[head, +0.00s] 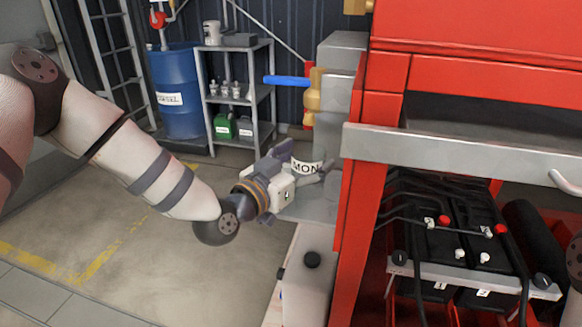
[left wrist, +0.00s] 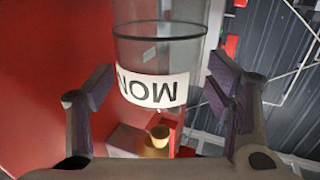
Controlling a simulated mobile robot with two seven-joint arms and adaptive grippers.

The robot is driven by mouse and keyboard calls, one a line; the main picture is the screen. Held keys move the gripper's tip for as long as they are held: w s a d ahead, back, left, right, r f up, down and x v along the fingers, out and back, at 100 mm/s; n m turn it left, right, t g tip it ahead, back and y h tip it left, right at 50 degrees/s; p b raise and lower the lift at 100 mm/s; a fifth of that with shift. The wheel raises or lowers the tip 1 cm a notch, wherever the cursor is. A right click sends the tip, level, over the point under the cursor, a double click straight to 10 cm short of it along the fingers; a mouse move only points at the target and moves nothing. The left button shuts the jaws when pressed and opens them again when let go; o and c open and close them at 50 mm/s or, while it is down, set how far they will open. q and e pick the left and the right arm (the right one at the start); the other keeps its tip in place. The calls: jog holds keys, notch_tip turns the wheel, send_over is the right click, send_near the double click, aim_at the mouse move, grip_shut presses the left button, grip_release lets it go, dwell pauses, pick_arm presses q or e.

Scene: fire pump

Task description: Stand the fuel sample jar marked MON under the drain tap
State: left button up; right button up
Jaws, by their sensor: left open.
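The clear jar with the white MON label (head: 306,168) is upright in the head view, over a grey ledge (head: 312,207) on the red unit's left side. Its label shows upside down in the left wrist view (left wrist: 152,88). The brass drain tap (head: 314,97) with a blue lever (head: 286,81) is above the jar; a brass end (left wrist: 160,136) shows near the jar's mouth in the wrist view. My left gripper (head: 305,164) is open, its fingers either side of the jar with gaps visible. Exact contact between jar and ledge is hidden. My right gripper is not in view.
The red unit (head: 354,190) with a grey rail (head: 450,153) stands close on the right. A shelf rack (head: 240,98) and blue drum (head: 180,95) stand behind. Floor at left is clear.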

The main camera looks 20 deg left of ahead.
pick_arm(q)
jog(key=p+v, duration=0.1)
jog(key=v, duration=0.9)
jog(key=s+a+f+n+g+y, duration=0.1)
jog(key=s+f+n+g+y, duration=0.25)
jog(key=s+f+g, duration=1.45)
jog(key=s+a+f+y, duration=0.1)
jog(key=s+f, duration=0.4)
jog(key=s, duration=0.5)
jog(key=s+a+f+n+y, duration=0.1)
jog(key=s+a+f, duration=0.3)
jog(key=s, duration=0.6)
notch_tip(320, 180, down, 2)
jog(key=shift+a+f+y, duration=0.2)
jog(key=shift+a+y, duration=0.05)
jog(key=shift+y, duration=0.4)
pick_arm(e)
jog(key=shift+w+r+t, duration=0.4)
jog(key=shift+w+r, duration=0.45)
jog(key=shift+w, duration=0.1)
